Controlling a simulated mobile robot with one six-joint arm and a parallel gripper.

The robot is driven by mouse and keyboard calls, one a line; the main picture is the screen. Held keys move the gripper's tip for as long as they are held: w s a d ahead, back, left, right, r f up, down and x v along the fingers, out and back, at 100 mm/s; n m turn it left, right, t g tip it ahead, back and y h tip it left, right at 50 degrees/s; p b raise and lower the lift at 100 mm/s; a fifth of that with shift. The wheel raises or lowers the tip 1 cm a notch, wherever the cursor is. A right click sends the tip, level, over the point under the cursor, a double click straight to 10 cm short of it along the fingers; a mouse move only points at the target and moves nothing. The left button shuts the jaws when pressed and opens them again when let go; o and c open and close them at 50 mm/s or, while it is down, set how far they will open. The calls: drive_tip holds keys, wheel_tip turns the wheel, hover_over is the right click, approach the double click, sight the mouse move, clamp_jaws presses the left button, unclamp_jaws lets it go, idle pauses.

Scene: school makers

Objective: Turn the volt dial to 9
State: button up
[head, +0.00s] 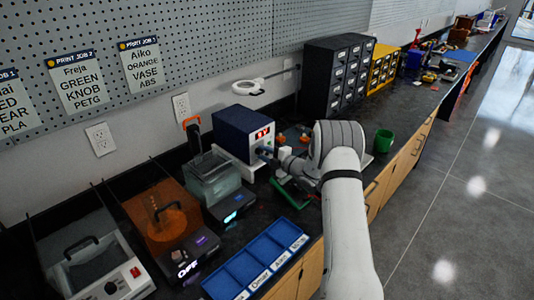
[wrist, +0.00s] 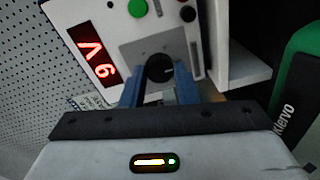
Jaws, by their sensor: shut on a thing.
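The power supply is a dark blue box (head: 243,130) with a pale front panel and a red lit display. In the head view my gripper (head: 268,154) is at the box's front, partly hidden by my arm.
A green button (wrist: 138,8) and dark sockets are close to the dial. A white ledge (wrist: 232,72) juts out beside the panel. A green cup (head: 384,140) stands right of my arm.

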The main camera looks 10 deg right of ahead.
drive_tip(key=shift+w+d+r, duration=0.1)
drive_tip(key=shift+d+r, duration=0.05)
drive_tip(key=shift+r, duration=0.1)
drive_tip(key=o, duration=0.7)
drive_tip(key=shift+f, duration=0.1)
drive_tip(key=shift+o, duration=1.3)
drive_tip(key=shift+f, duration=0.15)
drive_tip(key=b+v, duration=0.1)
drive_tip(key=v, duration=0.6)
drive_tip(key=shift+s+d, duration=0.2)
drive_tip(key=shift+s, duration=0.1)
